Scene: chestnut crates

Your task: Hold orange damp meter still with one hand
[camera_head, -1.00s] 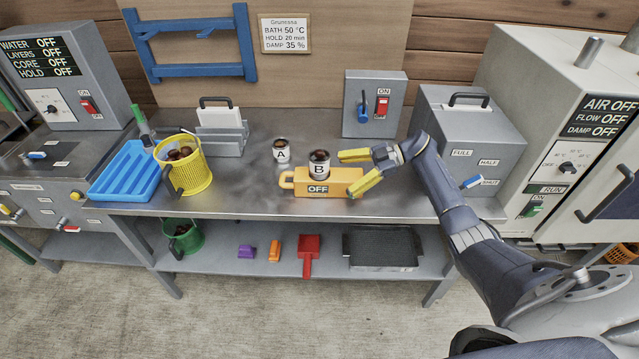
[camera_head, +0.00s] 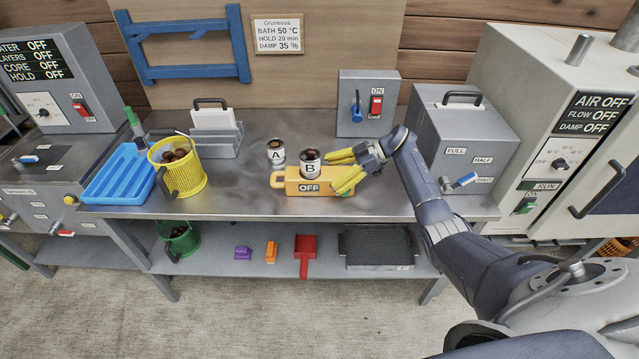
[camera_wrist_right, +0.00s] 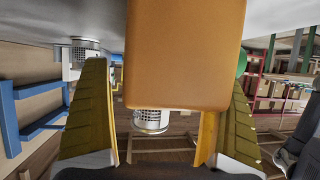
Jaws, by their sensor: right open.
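The orange damp meter (camera_head: 290,188) lies on the steel bench with its display reading OFF. Cup B (camera_head: 310,163), filled with dark brown pieces, stands on top of the meter. Cup A (camera_head: 275,152) stands on the bench behind and left of it. My right gripper (camera_head: 342,172) is open at the meter's right end, its yellow fingers either side of that end. In the right wrist view the meter's orange body (camera_wrist_right: 186,50) fills the space between the two spread fingers (camera_wrist_right: 165,120); contact cannot be told. My left gripper is not in view.
A yellow basket (camera_head: 187,180) of chestnuts and a blue tray (camera_head: 121,175) stand to the left on the bench. A grey box (camera_head: 470,150) with levers stands behind my right arm. A switch box (camera_head: 366,104) stands at the back. The bench front left of the meter is clear.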

